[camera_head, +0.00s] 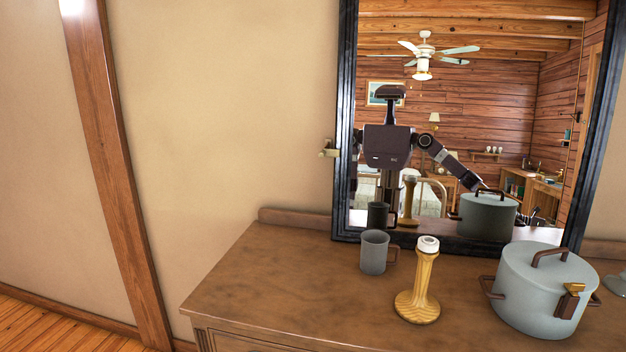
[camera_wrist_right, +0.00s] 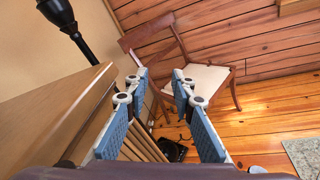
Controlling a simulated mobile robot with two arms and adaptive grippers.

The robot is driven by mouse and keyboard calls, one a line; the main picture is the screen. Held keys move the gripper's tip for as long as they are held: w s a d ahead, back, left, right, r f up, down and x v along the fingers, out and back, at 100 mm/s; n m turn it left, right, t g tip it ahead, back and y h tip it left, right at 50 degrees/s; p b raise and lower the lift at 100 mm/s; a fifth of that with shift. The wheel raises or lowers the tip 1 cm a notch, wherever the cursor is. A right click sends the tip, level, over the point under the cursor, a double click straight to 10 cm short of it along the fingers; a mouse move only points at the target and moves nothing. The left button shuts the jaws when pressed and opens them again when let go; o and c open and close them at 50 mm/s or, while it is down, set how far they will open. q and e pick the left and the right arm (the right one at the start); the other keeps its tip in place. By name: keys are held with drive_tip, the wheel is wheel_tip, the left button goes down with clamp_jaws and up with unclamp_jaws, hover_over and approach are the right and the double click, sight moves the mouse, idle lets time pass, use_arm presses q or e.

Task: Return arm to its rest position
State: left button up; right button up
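My right gripper (camera_wrist_right: 161,80) shows in the right wrist view. Its two blue-padded fingers are apart, with nothing between them. It is beside a wooden dresser edge (camera_wrist_right: 62,115) and above the floor. In the head view neither gripper shows directly. The mirror (camera_head: 460,120) reflects my body (camera_head: 388,145) with one arm (camera_head: 440,157) stretched out to the right and down, its end partly hidden behind the reflected pot. My left gripper is in neither view directly.
On the dresser (camera_head: 270,285) stand a grey mug (camera_head: 373,253), a wooden candlestick-like stand (camera_head: 424,285) and a lidded grey pot (camera_head: 540,290). The right wrist view shows a wooden chair (camera_wrist_right: 180,60), a dark lamp-like post (camera_wrist_right: 70,25) and open floor (camera_wrist_right: 270,110).

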drive_tip(key=s+a+f+m+t+y, duration=0.1)
drive_tip(key=s+a+f+m+y, duration=0.25)
drive_tip(key=s+f, duration=0.65)
drive_tip(key=s+a+f+m+t+y, duration=0.1)
drive_tip(key=s+a+f+m+y, duration=0.45)
drive_tip(key=f, duration=0.85)
drive_tip(key=s+a+f+n, duration=0.1)
drive_tip(key=s+a+f, duration=0.35)
drive_tip(key=f, duration=0.25)
drive_tip(key=s+a+f+m+y, duration=0.1)
drive_tip(key=s+a+f+y, duration=0.1)
drive_tip(key=a+f, duration=0.8)
drive_tip(key=s+a+f+y, duration=0.15)
drive_tip(key=a+f, duration=0.35)
drive_tip(key=a, duration=0.9)
drive_tip(key=s+a+f+y, duration=0.1)
drive_tip(key=a+f, duration=0.1)
drive_tip(key=a, duration=0.8)
drive_tip(key=s+a+f+m+y, duration=0.1)
drive_tip(key=a+f, duration=0.1)
drive_tip(key=a, duration=0.9)
drive_tip(key=s+a+f+g+y, duration=0.1)
drive_tip(key=a+f+y, duration=0.1)
drive_tip(key=a, duration=0.9)
drive_tip(key=shift+a+f+m, duration=0.15)
drive_tip(key=shift+f+m, duration=0.15)
drive_tip(key=shift+f, duration=0.25)
